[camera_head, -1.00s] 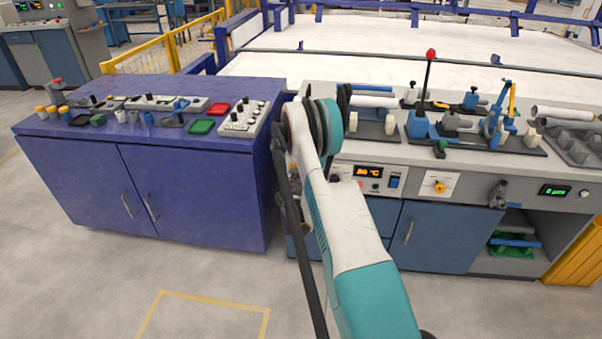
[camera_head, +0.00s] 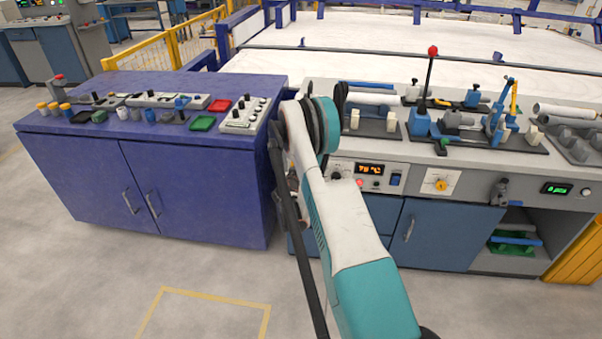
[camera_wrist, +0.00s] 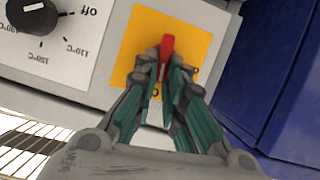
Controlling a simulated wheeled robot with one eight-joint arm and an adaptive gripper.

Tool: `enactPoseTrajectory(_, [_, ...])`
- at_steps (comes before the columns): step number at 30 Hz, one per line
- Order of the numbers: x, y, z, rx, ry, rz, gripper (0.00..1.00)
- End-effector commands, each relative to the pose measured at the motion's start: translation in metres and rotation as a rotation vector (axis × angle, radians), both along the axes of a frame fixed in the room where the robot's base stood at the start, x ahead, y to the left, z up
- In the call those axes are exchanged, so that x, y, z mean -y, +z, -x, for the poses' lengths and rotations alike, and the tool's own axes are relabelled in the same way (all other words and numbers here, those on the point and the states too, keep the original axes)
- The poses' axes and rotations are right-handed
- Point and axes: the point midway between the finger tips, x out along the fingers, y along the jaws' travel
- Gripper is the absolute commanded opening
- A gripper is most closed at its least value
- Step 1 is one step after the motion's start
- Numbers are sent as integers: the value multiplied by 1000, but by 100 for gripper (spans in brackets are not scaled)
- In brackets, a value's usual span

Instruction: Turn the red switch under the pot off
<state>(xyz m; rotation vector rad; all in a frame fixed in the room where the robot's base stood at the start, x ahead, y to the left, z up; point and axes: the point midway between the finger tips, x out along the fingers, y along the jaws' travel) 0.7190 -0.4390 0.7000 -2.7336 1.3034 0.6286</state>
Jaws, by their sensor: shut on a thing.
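The red switch (camera_wrist: 167,45) sits on a yellow plate (camera_wrist: 196,48) on a light panel in the wrist view. My gripper (camera_wrist: 163,68) is shut on the switch, with its tip sticking out beyond the fingers. The fingers hide the rest of the switch and part of the plate's lettering. In the head view my own arm hides the gripper and the switch. I cannot make out a pot in either view.
In the wrist view a black dial (camera_wrist: 34,14) with temperature marks is at the upper left. A blue cabinet side (camera_wrist: 285,75) stands close on the right. In the head view a blue cabinet (camera_head: 190,190) is left of my arm, and the workbench (camera_head: 480,185) is right of it.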

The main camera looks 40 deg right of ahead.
Motion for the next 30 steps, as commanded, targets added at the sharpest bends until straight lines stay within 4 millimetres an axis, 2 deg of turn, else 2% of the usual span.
enactPoseTrajectory(30, [-13, -14, -14, -700, 0, 598, 0])
